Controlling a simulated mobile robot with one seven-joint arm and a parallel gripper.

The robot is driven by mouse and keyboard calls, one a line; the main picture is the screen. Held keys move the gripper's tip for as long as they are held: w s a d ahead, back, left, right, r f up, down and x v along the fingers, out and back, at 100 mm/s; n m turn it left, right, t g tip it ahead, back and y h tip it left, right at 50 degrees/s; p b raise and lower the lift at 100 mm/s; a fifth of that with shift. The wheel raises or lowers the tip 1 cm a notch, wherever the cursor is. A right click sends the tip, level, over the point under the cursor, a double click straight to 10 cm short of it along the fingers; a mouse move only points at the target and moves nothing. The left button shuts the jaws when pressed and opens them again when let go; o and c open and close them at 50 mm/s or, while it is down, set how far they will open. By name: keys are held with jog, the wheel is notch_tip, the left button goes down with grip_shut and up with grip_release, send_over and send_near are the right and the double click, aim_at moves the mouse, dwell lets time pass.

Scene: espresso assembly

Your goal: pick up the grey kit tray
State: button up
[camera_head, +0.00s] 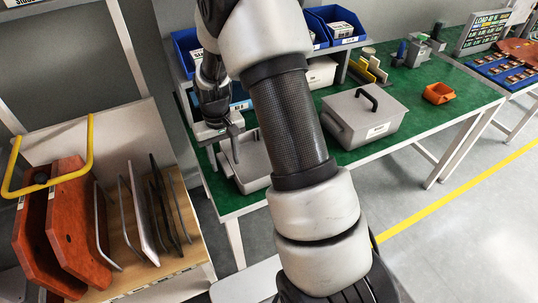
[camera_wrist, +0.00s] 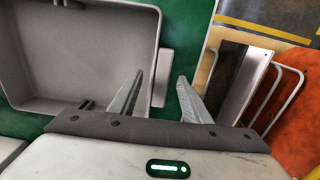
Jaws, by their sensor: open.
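The grey kit tray (camera_head: 252,168) is a shallow open box on the green bench top, partly hidden behind my arm in the head view. In the wrist view the tray (camera_wrist: 85,50) fills the upper left, and its inside looks empty. A grey tab (camera_wrist: 162,78) stands out from its right side. My gripper (camera_wrist: 160,77) is open, and the tab shows between its two fingertips. I cannot tell whether the fingers are above the tab or down around it. In the head view my gripper (camera_head: 230,134) is at the tray's left end.
A grey lidded box (camera_head: 362,120) with a black handle stands right of my arm. An orange bin (camera_head: 438,93) is farther right. Blue bins (camera_head: 338,25) sit on a shelf behind. A wooden rack (camera_head: 185,215) with orange panels and upright plates stands left of the bench.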

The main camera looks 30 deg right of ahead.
grip_shut()
